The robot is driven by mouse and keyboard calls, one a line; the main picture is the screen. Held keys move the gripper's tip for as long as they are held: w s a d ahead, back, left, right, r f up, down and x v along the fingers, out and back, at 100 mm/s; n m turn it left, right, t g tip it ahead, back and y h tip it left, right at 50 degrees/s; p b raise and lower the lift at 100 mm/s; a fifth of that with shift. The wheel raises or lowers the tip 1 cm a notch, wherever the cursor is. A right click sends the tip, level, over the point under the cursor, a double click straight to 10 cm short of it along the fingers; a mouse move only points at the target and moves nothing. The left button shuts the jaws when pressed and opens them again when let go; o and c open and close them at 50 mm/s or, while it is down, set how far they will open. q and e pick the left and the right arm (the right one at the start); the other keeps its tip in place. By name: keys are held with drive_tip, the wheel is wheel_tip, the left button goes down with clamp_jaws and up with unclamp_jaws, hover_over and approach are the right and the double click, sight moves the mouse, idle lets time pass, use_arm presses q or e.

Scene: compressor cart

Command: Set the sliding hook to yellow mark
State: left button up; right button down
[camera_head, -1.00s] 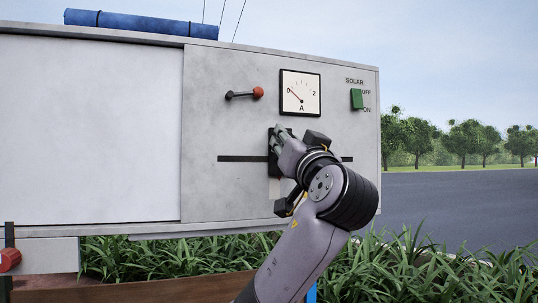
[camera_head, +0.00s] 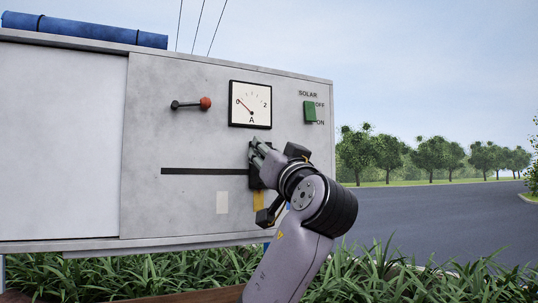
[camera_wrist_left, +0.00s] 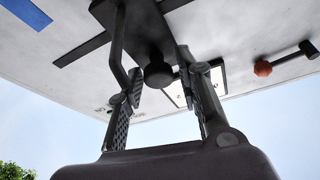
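The sliding hook is a black plate (camera_head: 255,180) with a knob, on a dark horizontal slot (camera_head: 205,171) in the grey panel. The yellow mark (camera_head: 258,199) is just below the plate, partly hidden by my gripper. A white mark (camera_head: 222,203) is to its left. My left gripper (camera_head: 262,158) is at the hook and covers much of it. In the left wrist view, the round knob (camera_wrist_left: 158,75) stands between the spread fingers of the gripper (camera_wrist_left: 168,92), with gaps beside it. A blue mark (camera_wrist_left: 27,12) also shows there. My right gripper is not in view.
A gauge (camera_head: 250,104) sits above the slot, with a red-tipped lever (camera_head: 193,103) to its left. A green solar switch (camera_head: 310,111) is at the upper right. A blue roll (camera_head: 85,30) lies on top of the cart. Grass borders the panel below.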

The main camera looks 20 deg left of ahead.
use_arm(q)
drive_tip(key=shift+o, duration=1)
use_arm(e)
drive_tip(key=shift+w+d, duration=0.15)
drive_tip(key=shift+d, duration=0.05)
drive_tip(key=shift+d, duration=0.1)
use_arm(q)
drive_tip(key=v, duration=1.2)
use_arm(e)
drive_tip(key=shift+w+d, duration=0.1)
